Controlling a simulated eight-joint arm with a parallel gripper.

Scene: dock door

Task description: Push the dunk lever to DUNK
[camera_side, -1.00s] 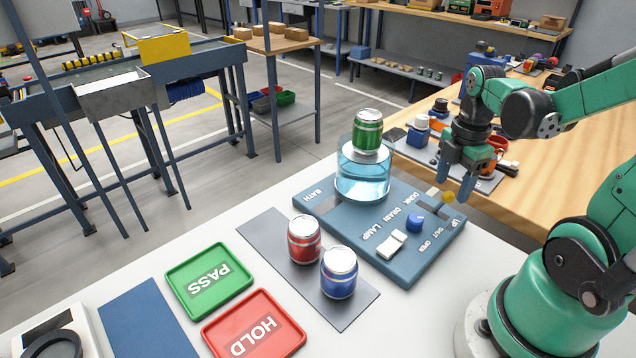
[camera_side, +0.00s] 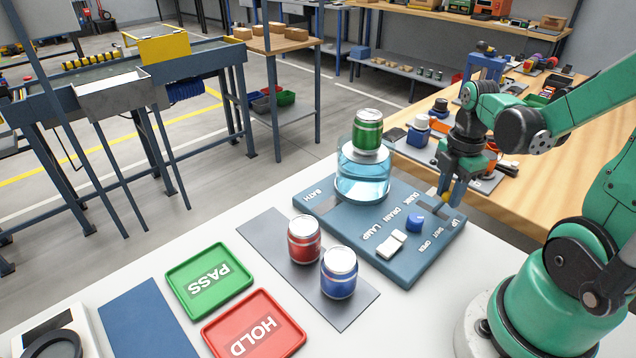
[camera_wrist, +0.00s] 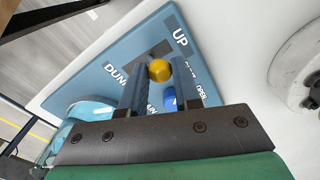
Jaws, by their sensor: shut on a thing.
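The dunk lever's yellow knob (camera_wrist: 160,70) shows in the wrist view between my two fingers, with the printed word UP just beyond it and DUNK to its left. The knob is partly hidden by my fingers in the side view. My gripper (camera_side: 449,197) points down at the right corner of the blue control panel (camera_side: 400,268) and is shut on the knob. A clear bath of blue water (camera_side: 361,172) stands on the panel's far left part, with a green can (camera_side: 367,132) above the water.
A blue knob (camera_side: 416,223) and a white lamp switch (camera_side: 391,244) sit close to the lever. A red can (camera_side: 304,240) and a blue can (camera_side: 339,272) stand on a grey strip. Green PASS (camera_side: 209,281) and red HOLD (camera_side: 254,325) trays lie in front.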

